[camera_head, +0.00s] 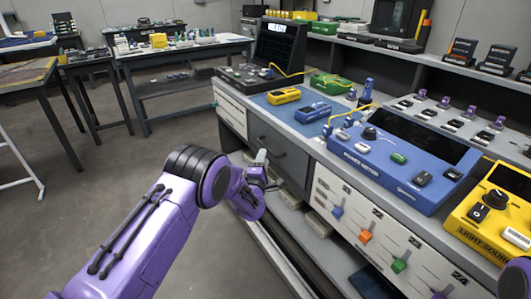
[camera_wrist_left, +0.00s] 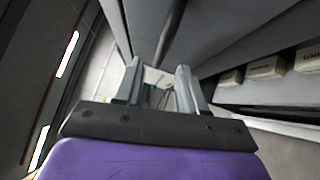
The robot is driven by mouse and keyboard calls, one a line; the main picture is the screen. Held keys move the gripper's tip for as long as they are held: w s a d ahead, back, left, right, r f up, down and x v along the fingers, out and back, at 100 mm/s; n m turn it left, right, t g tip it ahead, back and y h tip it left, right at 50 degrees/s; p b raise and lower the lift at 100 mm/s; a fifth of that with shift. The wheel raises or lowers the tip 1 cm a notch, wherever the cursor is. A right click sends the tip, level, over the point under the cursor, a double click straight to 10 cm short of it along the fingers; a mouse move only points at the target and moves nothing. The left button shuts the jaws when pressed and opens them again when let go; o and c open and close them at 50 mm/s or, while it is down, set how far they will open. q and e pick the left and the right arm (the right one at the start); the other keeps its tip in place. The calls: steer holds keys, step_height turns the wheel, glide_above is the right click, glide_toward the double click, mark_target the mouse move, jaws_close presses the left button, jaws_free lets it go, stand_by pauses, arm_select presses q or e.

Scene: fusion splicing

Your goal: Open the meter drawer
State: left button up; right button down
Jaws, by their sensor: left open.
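A dark grey drawer front (camera_head: 285,152) sits below the bench top in the head view and looks flush with the cabinet. I cannot read a label that names it the meter drawer. My left gripper (camera_head: 266,166) is in front of its lower left part, and the arm hides part of the cabinet below. In the left wrist view my left gripper (camera_wrist_left: 159,76) has its two grey fingers apart with nothing clearly held between them. A grey panel (camera_wrist_left: 235,35) fills the upper right there. I cannot tell whether the fingers touch the drawer. My right gripper is not in view.
The blue power meter (camera_head: 400,165), yellow light source (camera_head: 495,215) and smaller yellow and blue devices stand on the bench top. Coloured sliders (camera_head: 366,236) line the white front panel. Boxes (camera_wrist_left: 266,67) sit on a lower shelf. The floor (camera_head: 130,180) left of the arm is clear.

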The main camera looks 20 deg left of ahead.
arm_select(q)
steer(key=x, duration=0.5)
steer(key=shift+w+b, duration=0.2)
steer(key=shift+b, duration=0.15)
jaws_close()
steer(key=shift+s, duration=0.1)
